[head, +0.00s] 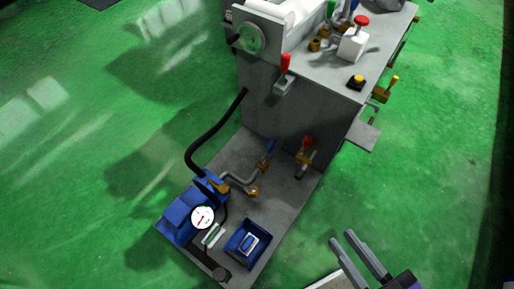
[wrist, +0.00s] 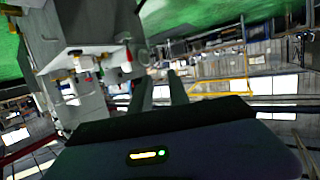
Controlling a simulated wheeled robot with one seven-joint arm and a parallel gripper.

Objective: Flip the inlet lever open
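Several levers show in the head view, and no label tells which is the inlet lever. A blue-handled valve lever (head: 269,148) and a red-handled valve lever (head: 307,144) sit on brass fittings low on the machine, above its base plate. Another red lever (head: 286,65) stands higher at the machine's corner, and a yellow-handled brass valve (head: 383,92) is on its right side. My gripper (head: 341,237) is at the lower right, apart from all of them. Its two fingers are spread with nothing between them; they also show in the wrist view (wrist: 160,78).
The base plate (head: 222,163) carries a blue pump (head: 180,222) with a white gauge (head: 203,217), a black hose (head: 194,151) and a blue box (head: 247,244). A red-topped button box (head: 353,42) is on the machine top. Green floor lies clear to the right.

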